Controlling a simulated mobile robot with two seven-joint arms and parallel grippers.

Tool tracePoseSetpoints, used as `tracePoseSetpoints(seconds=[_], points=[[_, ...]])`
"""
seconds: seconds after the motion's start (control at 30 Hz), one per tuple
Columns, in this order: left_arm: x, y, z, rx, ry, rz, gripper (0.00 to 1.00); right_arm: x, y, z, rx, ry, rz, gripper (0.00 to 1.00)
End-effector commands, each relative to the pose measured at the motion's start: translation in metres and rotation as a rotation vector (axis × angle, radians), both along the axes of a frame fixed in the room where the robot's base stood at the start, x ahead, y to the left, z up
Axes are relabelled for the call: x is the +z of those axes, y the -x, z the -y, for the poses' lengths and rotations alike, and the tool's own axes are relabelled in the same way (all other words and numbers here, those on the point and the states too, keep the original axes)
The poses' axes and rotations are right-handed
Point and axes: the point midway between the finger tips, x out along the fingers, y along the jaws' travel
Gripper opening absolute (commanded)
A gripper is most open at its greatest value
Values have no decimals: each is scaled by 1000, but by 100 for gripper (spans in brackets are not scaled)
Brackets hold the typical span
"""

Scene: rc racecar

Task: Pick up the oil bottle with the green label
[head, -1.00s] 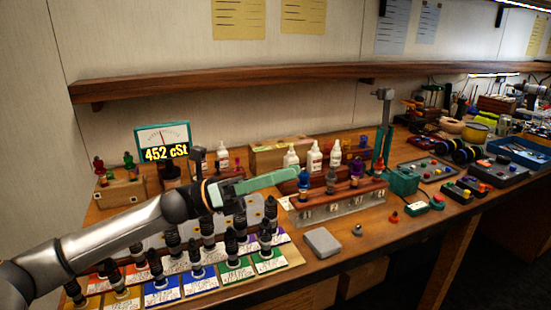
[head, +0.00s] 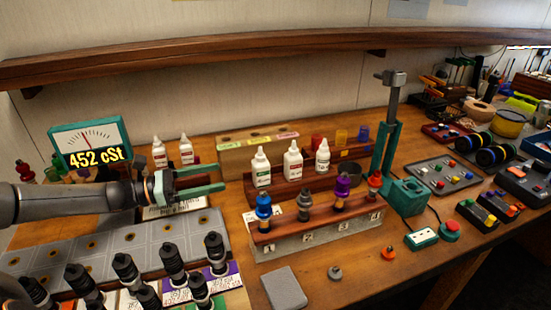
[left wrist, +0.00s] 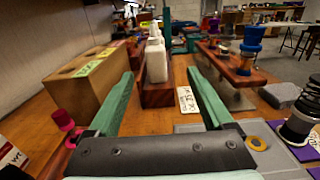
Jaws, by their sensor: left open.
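Three white oil bottles stand in a dark red wooden rack (head: 286,188) at the middle of the bench. The leftmost bottle (head: 261,168) seems to have a green label; its print is too small to read. The middle bottle (head: 292,161) has a reddish label, and the right bottle (head: 322,157) a dark greenish one. My left gripper (head: 219,177) is open and empty, level, to the left of the rack and pointing toward the bottles. In the left wrist view the nearest white bottle (left wrist: 156,62) stands ahead between the fingers, apart from them. My right gripper is out of view.
A wooden box (head: 240,158) with coloured tags stands behind the rack. A metal stand (head: 320,228) with coloured-top parts is in front. A teal meter (head: 90,140) reads 452 cSt. Two more white bottles (head: 186,150) stand behind my gripper. A shelf overhangs the back.

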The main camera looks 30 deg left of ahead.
Motion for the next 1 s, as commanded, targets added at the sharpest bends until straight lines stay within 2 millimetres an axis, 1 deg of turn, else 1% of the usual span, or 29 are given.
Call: tracePoseSetpoints(seconds=[0.07, 0.17, 0.4, 0.5, 0.77, 1.0], points=[[0, -1, 1, -1, 1, 0, 85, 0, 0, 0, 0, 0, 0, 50], [1, -7, 7, -2, 5, 3, 85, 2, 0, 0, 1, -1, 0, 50], [3, -39, 33, -2, 6, 5, 85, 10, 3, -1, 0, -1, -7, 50], [2, -48, 41, -1, 4, 3, 85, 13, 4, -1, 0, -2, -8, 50], [0, -60, 50, -1, 1, 2, 85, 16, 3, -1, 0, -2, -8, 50], [0, -83, 64, -2, 3, 3, 85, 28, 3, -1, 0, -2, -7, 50]])
